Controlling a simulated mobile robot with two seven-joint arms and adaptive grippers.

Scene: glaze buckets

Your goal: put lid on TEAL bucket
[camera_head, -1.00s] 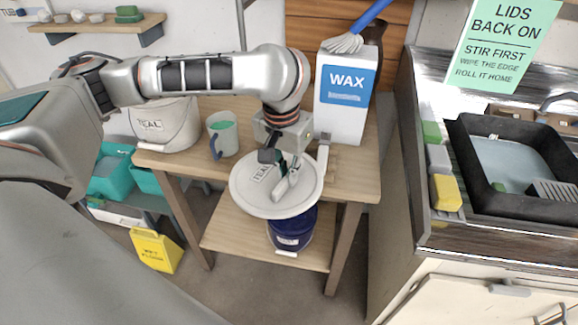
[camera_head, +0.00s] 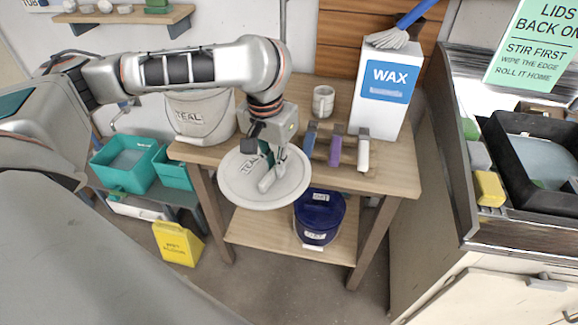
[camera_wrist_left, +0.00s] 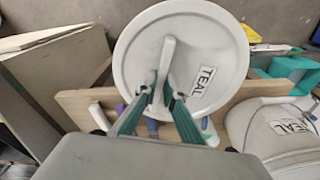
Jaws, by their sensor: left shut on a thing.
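The round off-white lid (camera_head: 240,190) is marked TEAL and has a bar handle on top. My left gripper (camera_head: 268,168) is shut on that handle and holds the lid in front of the table's front edge. The left wrist view also shows the lid (camera_wrist_left: 215,45), with the gripper fingers (camera_wrist_left: 165,95) on both sides of its handle. The off-white TEAL bucket (camera_head: 190,122) stands upright on the tabletop, left of and behind the lid. My arm hides part of its top. It also shows in the left wrist view (camera_wrist_left: 262,125), lower right. My right gripper is not seen.
A dark blue bucket (camera_head: 318,218) is on the lower shelf. Teal bins (camera_head: 125,165) and a yellow floor sign (camera_head: 178,243) are left.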

